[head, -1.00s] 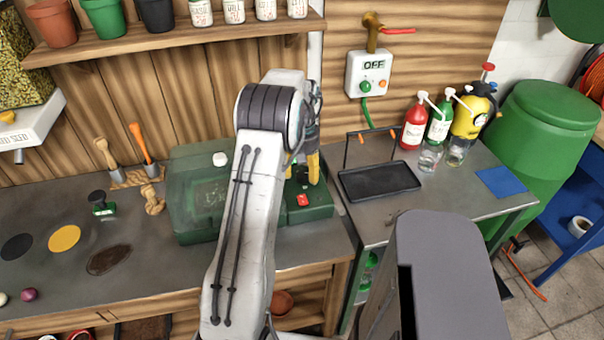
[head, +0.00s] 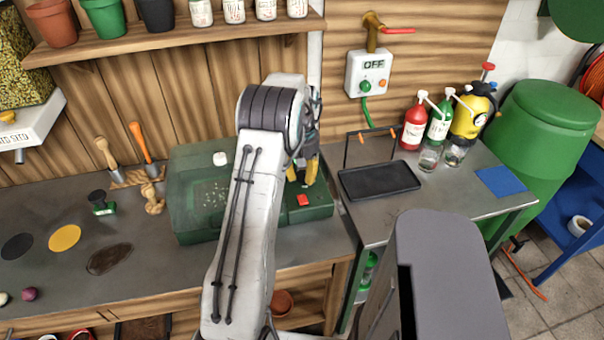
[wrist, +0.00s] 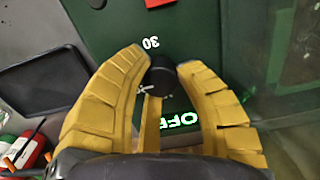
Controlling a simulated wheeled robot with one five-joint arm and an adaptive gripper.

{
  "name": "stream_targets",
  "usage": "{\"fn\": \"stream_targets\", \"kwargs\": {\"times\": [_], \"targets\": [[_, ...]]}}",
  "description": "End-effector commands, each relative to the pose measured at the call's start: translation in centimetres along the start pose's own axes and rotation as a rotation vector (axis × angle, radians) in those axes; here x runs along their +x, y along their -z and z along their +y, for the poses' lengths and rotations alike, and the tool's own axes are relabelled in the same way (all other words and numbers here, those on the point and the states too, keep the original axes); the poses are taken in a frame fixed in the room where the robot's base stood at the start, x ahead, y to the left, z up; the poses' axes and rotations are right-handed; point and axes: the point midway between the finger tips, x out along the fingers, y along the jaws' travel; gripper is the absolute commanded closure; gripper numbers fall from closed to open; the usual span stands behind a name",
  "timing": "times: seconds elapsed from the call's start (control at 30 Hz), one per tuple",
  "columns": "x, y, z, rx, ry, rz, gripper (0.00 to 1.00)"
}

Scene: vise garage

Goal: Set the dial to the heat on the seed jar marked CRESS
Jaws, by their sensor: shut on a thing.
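The dial is a black round knob (wrist: 161,76) on the green propagator box (wrist: 105,30), beside a white "30" mark. My gripper (wrist: 163,66) is shut on the dial, with its yellow fingers on either side. A lit green display (wrist: 178,122) reading "OFF" is partly covered by the fingers. In the head view, my gripper (head: 303,172) is over the right end of the propagator (head: 190,233), and my arm hides the dial. Several white-labelled seed jars (head: 234,12) stand on the shelf, cut by the top edge. I cannot read which is CRESS.
A red switch (head: 303,200) is at the propagator's front right. A black tray (head: 380,181) lies on the side bench to the right. A wall box (head: 367,75) also shows "OFF". Tools and small items lie on the bench to the left.

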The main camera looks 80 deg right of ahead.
Motion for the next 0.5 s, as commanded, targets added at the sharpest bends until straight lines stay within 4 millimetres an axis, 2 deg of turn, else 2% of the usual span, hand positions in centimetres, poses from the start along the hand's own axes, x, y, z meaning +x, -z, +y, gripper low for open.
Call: {"fn": "stream_targets", "kwargs": {"times": [0.03, 0.23, 0.5], "targets": [[0.0, 0.0, 0.02, 0.0, 0.0, 0.0, 0.81], [0.01, 0.0, 0.02, 0.0, 0.0, 0.0, 0.99], [0.08, -0.02, 0.01, 0.033, 0.0, -0.001, 1.0]]}}
